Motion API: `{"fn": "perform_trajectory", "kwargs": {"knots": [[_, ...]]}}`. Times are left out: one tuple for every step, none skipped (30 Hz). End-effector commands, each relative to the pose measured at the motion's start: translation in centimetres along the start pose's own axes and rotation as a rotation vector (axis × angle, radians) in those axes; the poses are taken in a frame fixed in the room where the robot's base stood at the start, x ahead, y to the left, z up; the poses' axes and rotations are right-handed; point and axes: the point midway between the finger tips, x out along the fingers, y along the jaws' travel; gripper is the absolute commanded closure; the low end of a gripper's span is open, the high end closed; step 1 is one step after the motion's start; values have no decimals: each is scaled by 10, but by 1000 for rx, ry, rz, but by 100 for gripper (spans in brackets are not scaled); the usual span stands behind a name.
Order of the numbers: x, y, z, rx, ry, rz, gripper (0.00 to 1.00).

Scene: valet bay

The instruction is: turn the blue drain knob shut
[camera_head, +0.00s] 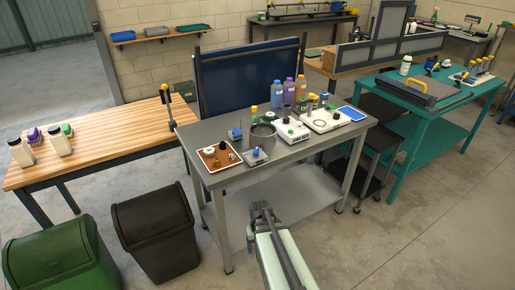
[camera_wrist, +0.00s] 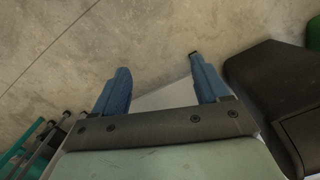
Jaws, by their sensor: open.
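A small blue knob (camera_head: 256,153) sits on a light grey block at the front left of the grey metal table (camera_head: 222,176), just in front of a metal pot (camera_head: 263,137). It looks like the drain knob, but its setting is too small to tell. A second small blue part (camera_head: 235,133) stands behind and left of it. My gripper (camera_head: 262,208) is in front of the table, apart from the knob. In the wrist view its two blue fingers (camera_wrist: 158,78) are spread with nothing between them. The knob is outside the wrist view.
A brown board (camera_head: 218,157) with small fittings lies left of the knob. White devices (camera_head: 291,132) and bottles (camera_head: 276,94) stand to the right. A black bin (camera_head: 155,232) and a green bin (camera_head: 62,258) stand left of my arm.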

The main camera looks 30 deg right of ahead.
Motion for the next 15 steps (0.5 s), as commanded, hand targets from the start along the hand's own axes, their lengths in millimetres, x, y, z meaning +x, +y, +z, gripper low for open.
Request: {"fn": "perform_trajectory", "kwargs": {"knots": [[-14,6,-17,15,29,-4,26],[-21,9,-25,22,44,-7,26],[-32,14,-35,32,64,-10,26],[-39,17,-42,39,78,-13,26],[-47,21,-50,46,93,-15,26],[-58,25,-59,55,111,-18,26],[-66,28,-66,62,125,-21,26],[-75,32,-73,69,138,-24,26],[-86,37,-82,79,157,-28,26],[-95,40,-88,86,169,-31,26],[-104,43,-95,92,183,-34,26],[-116,48,-103,101,200,-38,26],[-125,52,-109,107,214,-41,26],[-134,56,-115,114,226,-43,26],[-147,60,-123,124,243,-47,26]]}}
